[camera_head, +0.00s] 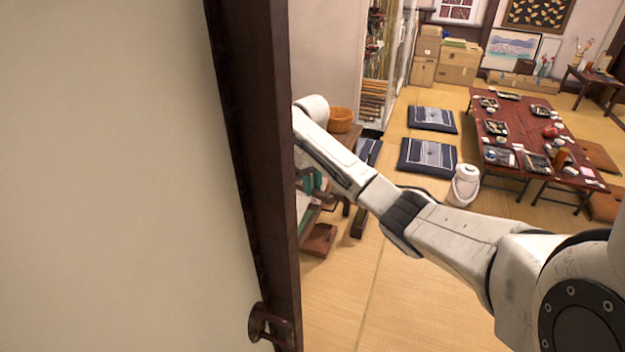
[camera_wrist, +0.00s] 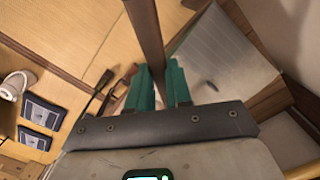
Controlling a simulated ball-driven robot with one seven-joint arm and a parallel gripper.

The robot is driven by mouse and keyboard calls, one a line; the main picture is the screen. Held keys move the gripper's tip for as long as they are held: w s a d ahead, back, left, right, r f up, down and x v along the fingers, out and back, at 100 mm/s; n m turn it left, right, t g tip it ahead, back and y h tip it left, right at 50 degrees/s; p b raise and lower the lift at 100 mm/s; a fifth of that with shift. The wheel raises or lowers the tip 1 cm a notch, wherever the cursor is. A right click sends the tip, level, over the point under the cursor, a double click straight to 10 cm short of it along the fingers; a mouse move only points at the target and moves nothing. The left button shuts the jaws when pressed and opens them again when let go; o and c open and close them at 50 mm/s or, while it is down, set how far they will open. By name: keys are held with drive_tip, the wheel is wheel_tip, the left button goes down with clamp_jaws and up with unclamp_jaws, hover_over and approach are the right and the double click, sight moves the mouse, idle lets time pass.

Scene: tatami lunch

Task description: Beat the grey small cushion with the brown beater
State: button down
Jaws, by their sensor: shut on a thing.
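My gripper (camera_wrist: 160,88), with green fingers, is shut on a brown bar (camera_wrist: 147,30) in the wrist view. The bar runs up between the fingers and out of the top edge; it looks like the handle of the brown beater, whose head is out of view. A pale grey flat surface (camera_wrist: 232,48) lies beyond the right finger, apart from the bar; I cannot tell whether it is the grey small cushion.
A dark wooden post (camera_head: 255,150) and pale wall fill the left of the head view. Dark patterned floor cushions (camera_head: 428,157), a white pot (camera_head: 464,186) and a laid low table (camera_head: 540,112) stand beyond.

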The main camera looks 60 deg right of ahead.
wheel_tip(320, 180, down, 5)
drive_tip(key=b, duration=0.1)
wheel_tip(320, 180, up, 8)
drive_tip(key=p, duration=0.6)
drive_tip(key=shift+r, duration=0.1)
wheel_tip(320, 180, down, 10)
drive_tip(key=b, duration=0.5)
wheel_tip(320, 180, up, 10)
drive_tip(key=p, duration=0.5)
